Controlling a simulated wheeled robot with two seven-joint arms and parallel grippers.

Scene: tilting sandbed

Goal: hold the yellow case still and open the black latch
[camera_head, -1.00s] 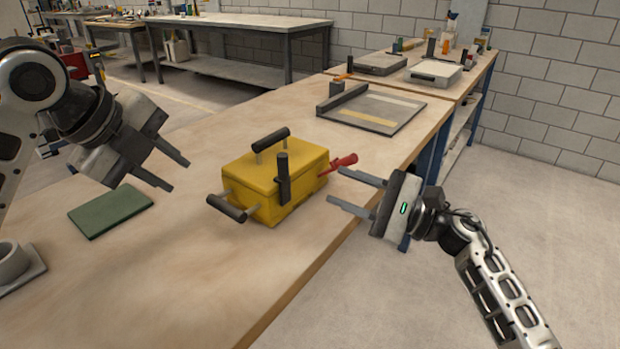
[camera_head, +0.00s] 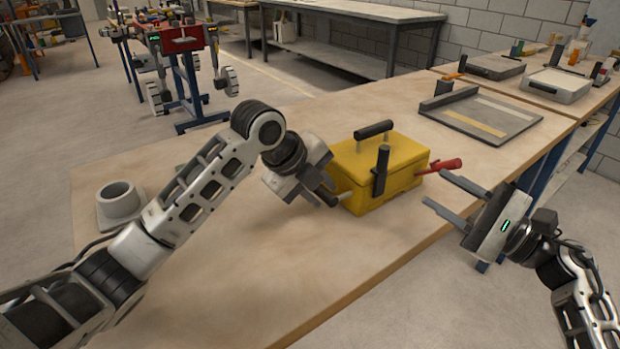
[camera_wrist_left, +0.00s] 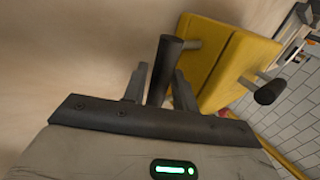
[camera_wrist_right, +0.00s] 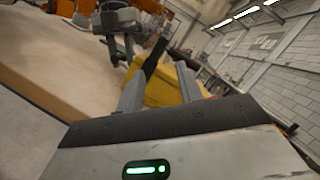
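The yellow case (camera_head: 405,160) stands on the wooden bench, with a black handle (camera_head: 373,129) on top. An upright black bar, apparently the latch (camera_head: 381,172), is on its front face. A red lever (camera_head: 442,166) sticks out on the right. My left gripper (camera_head: 328,197) is at the case's left side. In the left wrist view its fingers (camera_wrist_left: 160,82) are apart, on either side of a dark side handle (camera_wrist_left: 163,65), with gaps visible. My right gripper (camera_head: 436,190) is open and empty, right of the case, its fingers pointing toward it. The right wrist view shows the case (camera_wrist_right: 162,88) beyond the fingers.
A grey ring-shaped holder (camera_head: 120,200) stands on the bench at left. A flat grey tray (camera_head: 490,112) lies behind the case at right. The bench's front edge runs close to the case. The bench top in front of the left arm is clear.

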